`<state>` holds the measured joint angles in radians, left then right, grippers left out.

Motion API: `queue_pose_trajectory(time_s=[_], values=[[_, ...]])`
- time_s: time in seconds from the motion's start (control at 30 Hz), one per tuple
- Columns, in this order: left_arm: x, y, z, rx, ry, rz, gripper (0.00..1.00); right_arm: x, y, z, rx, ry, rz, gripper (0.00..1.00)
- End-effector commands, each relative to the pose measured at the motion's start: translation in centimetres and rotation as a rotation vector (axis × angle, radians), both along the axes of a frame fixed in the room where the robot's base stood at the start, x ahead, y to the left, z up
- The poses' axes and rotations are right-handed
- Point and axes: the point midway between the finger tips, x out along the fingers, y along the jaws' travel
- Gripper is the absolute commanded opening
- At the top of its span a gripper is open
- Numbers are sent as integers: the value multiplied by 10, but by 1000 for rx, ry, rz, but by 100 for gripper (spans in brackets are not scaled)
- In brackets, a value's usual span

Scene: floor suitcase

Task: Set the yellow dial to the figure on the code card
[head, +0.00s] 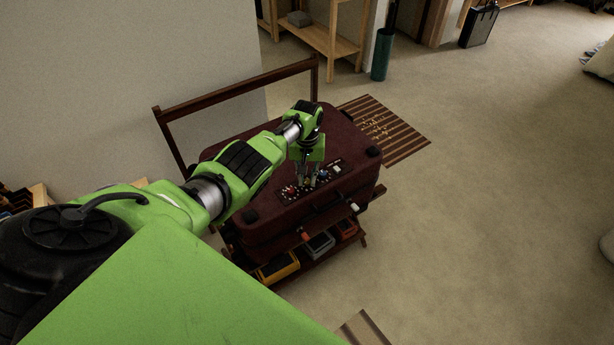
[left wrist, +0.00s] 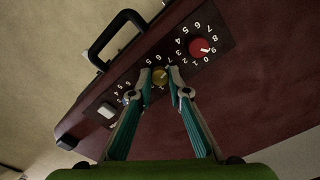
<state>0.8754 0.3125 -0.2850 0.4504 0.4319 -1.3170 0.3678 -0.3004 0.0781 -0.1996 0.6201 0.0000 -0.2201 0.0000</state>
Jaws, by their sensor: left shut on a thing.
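A dark red suitcase (head: 262,212) lies flat on a low wooden rack. A dark panel with numbered dials (head: 322,184) is on its top. My left gripper (head: 307,183) points down at the panel. In the left wrist view its fingertips (left wrist: 161,79) are closed on both sides of the yellow dial. The figure at the yellow dial's pointer cannot be read. I cannot make out a code card. My right gripper is not in view.
The suitcase's black handle (left wrist: 112,35) is beside the panel. Yellow (head: 278,267), grey (head: 319,244) and orange (head: 347,228) bins sit on the rack's lower shelf. A wooden rail (head: 236,90) and wall stand behind. The carpet (head: 490,200) at the right is clear.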

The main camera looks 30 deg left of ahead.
Motion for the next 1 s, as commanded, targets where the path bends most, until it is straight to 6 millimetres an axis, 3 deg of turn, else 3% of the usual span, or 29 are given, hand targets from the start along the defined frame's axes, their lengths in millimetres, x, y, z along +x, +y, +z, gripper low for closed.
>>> queue_pose_trajectory(time_s=[0.4, 0.9, 0.93, 0.97, 1.0], values=[[2, 1, 2, 2, -6, 159, 0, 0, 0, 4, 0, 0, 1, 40], [3, 1, 2, 2, -8, 173, 0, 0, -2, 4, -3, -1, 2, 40], [3, 1, 2, 1, -7, 173, 24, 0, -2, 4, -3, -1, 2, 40], [3, 1, 2, 2, -7, 173, 32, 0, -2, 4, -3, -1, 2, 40], [3, 1, 2, 2, -7, 173, 34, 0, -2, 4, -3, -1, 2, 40]])
